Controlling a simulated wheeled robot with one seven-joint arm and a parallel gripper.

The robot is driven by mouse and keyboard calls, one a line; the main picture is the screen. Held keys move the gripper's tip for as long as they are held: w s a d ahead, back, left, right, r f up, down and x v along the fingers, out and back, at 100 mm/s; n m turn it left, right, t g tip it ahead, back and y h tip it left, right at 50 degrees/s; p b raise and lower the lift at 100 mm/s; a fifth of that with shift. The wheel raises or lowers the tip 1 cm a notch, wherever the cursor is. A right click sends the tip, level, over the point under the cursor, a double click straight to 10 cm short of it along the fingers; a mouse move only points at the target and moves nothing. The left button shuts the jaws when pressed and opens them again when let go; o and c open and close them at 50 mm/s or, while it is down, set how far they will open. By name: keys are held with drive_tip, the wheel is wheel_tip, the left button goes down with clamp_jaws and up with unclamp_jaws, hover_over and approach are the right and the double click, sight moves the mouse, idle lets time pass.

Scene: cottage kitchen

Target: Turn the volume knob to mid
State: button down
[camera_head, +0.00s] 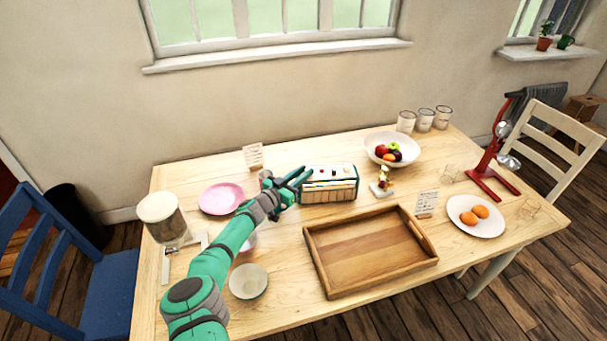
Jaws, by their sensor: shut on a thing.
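A small retro radio (330,192) with a cream top, green edges and a slatted front stands on the table near the back middle. Small knobs or buttons, one of them red, show on its top. My gripper (300,175) is at the radio's left end, its green fingers reaching over the top left corner. It is shut on a knob there, which I take to be the volume knob. The fingers hide that knob, so its angle and markings cannot be read.
A wooden tray (428,262) lies in front of the radio. A figurine (383,180) and a fruit bowl (372,142) stand to its right. A pink plate (222,198), a small card (253,155) and a pale bowl (248,282) are near my arm.

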drive_tip(key=shift+w+a+m+g+h, duration=0.1)
drive_tip(key=shift+m+g+h, duration=0.2)
idle(0.4)
drive_tip(key=c, duration=1.6)
unclamp_jaws()
drive_tip(key=shift+o, duration=0.2)
